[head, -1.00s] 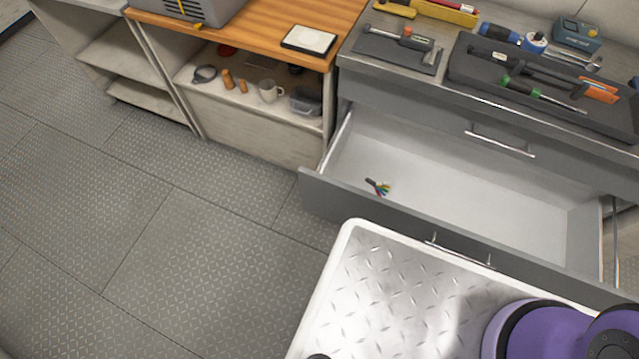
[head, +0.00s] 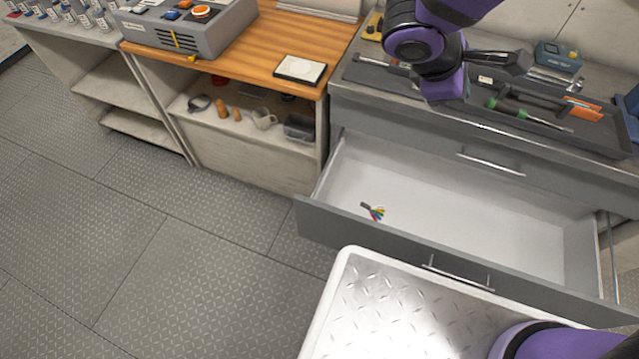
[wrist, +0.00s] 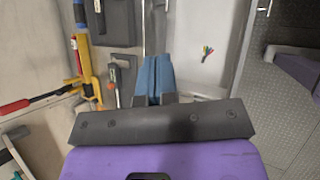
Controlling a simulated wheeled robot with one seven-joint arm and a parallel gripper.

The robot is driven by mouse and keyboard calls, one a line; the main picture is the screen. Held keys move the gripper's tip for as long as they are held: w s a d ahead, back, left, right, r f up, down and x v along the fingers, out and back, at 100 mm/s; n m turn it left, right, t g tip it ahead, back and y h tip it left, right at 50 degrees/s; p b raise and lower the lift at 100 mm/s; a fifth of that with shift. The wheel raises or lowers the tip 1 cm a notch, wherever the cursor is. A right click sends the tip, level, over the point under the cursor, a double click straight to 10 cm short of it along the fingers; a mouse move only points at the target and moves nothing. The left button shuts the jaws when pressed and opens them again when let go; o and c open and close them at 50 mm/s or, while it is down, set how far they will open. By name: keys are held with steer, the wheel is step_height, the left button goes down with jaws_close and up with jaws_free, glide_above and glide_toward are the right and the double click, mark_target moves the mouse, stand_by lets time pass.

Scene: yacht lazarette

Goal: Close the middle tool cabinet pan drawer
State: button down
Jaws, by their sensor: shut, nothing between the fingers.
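The pan drawer (head: 470,215) of the grey tool cabinet is pulled well out, with its white interior exposed. Its grey front panel (head: 380,240) carries a bar handle (head: 457,273). A small fan of coloured pieces (head: 374,211) lies inside near the front left, and shows in the wrist view (wrist: 207,52). A shut drawer with a bar handle (head: 490,164) sits above. My gripper (wrist: 157,62) is shut and empty, with blue fingers together. In the head view my purple wrist is over the cabinet top, apart from the drawer front; the fingertips are hard to make out there.
Tools in dark trays (head: 545,115) cover the cabinet top (head: 350,98). A wooden bench (head: 270,45) with an open shelf stands left. My metal-plated base lies close before the drawer front. Floor (head: 190,240) is clear to the left.

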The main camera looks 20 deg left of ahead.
steer(key=s+a+f+n+t+y, duration=0.1)
steer(key=s+a+f+n+t, duration=0.1)
steer(key=s+a+f+n, duration=0.45)
steer(key=s+a+f+n+t+y, duration=0.1)
steer(key=s+a+f+n, duration=0.15)
steer(key=a+f, duration=0.75)
steer(key=s+a+f+n+y, duration=0.2)
steer(key=s+a+f+n, duration=0.15)
steer(key=s+f, duration=0.45)
steer(key=s+a+f+n+y, duration=0.2)
steer(key=s+f+n, duration=0.35)
steer(key=f, duration=0.35)
glide_toward(315, 208)
steer(key=shift+m+t, duration=0.4)
steer(key=w+f, duration=0.2)
steer(key=f, duration=0.1)
steer(key=w+f, duration=0.1)
steer(key=f, duration=0.1)
steer(key=shift+w+d+f, duration=0.1)
steer(key=shift+w, duration=0.55)
